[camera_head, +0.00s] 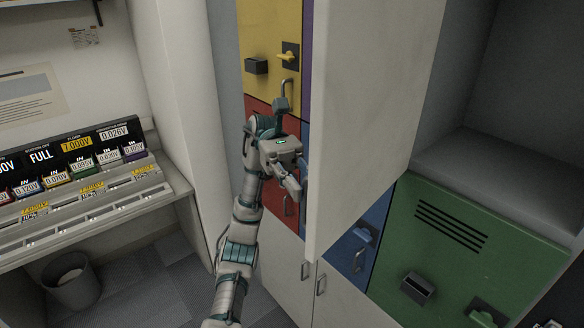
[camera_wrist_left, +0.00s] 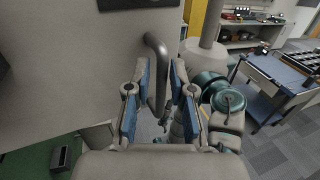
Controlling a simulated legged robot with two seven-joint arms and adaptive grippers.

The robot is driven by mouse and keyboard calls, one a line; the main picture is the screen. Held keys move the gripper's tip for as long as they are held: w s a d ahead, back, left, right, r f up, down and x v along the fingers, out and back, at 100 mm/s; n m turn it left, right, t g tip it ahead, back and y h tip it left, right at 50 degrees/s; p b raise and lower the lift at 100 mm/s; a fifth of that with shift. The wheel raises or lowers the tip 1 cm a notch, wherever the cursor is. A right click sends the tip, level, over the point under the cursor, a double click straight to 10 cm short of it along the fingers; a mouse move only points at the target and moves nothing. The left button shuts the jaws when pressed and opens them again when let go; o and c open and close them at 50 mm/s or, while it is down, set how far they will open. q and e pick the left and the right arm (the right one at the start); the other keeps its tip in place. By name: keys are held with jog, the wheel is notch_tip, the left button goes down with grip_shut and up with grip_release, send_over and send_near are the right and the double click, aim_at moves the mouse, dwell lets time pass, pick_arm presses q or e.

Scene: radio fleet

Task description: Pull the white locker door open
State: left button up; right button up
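The white locker door (camera_head: 370,110) stands swung out from the lockers, with its near edge toward me in the head view. My left gripper (camera_head: 297,180) is at the left side of this door, near its free edge. In the left wrist view, the white door panel (camera_wrist_left: 75,75) fills the left side, with a curved grey bar handle (camera_wrist_left: 157,62) on it. The two blue-padded fingers of my left gripper (camera_wrist_left: 158,100) are apart on either side of the handle, with gaps showing. The handle is hidden in the head view.
Yellow (camera_head: 270,40), red (camera_head: 285,205), blue (camera_head: 368,240) and green (camera_head: 470,250) locker doors surround the white one. An open empty compartment (camera_head: 510,150) is at right. A shelf with labelled displays (camera_head: 75,205) and a bin (camera_head: 72,285) are at left.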

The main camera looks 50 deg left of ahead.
pick_arm(q)
jog(key=v, duration=1.1)
jog(key=shift+f, duration=0.15)
jog(key=shift+w+d, duration=0.1)
jog(key=shift+d, duration=0.05)
